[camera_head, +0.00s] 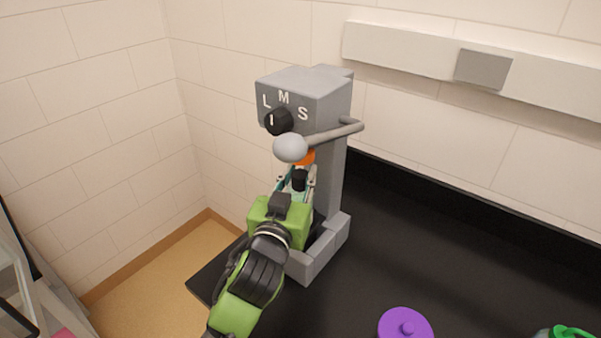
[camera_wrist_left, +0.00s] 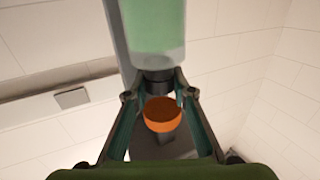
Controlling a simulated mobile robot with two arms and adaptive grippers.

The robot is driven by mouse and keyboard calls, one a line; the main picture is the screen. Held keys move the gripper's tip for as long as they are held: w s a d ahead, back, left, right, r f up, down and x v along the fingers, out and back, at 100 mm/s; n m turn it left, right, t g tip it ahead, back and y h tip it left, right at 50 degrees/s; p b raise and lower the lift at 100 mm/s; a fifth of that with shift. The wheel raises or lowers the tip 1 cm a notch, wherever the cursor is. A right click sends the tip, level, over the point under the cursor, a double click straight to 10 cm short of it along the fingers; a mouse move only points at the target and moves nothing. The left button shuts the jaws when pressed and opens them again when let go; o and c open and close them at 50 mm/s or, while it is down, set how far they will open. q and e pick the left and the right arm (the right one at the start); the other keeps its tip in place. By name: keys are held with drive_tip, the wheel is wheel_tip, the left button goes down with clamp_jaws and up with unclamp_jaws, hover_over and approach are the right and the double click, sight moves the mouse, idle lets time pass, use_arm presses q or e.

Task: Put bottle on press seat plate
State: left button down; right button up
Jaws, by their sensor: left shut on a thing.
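The bottle (camera_wrist_left: 155,25) is pale translucent green with a black neck (camera_wrist_left: 158,76); in the head view its black top (camera_head: 299,180) shows just beyond my left gripper. My left gripper (camera_head: 297,188) is shut on the bottle, with its fingers close to the neck in the wrist view (camera_wrist_left: 160,82). The grey press (camera_head: 318,100) stands behind it, with an orange part (camera_head: 306,157) under its head, close to the bottle's top. The orange part also shows in the wrist view (camera_wrist_left: 162,115). The seat plate and the bottle's base are hidden by my gripper. My right gripper is out of view.
The press has a lever with a grey ball knob (camera_head: 290,148), a black dial (camera_head: 278,121) and a raised grey base rim (camera_head: 325,250). A purple lid (camera_head: 405,325) and a green-topped container (camera_head: 565,332) are at the front right. The black counter is otherwise mostly clear.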

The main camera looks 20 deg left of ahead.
use_arm(q)
drive_tip(key=shift+w+f, duration=0.1)
drive_tip(key=c, duration=1.7)
unclamp_jaws()
drive_tip(key=shift+w, duration=0.15)
drive_tip(key=shift+r, duration=0.2)
drive_tip(key=shift+s, duration=0.2)
drive_tip(key=s, duration=0.4)
drive_tip(key=s+p, duration=0.1)
drive_tip(key=s, duration=0.6)
drive_tip(key=shift+s+d+p, duration=0.3)
drive_tip(key=shift+s+p, duration=0.05)
drive_tip(key=shift+p, duration=0.05)
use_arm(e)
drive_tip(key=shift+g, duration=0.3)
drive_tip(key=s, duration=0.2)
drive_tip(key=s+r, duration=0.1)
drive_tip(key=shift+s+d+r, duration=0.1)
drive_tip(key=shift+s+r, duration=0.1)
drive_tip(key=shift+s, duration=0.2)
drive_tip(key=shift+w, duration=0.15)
use_arm(q)
drive_tip(key=shift+s+f, duration=0.1)
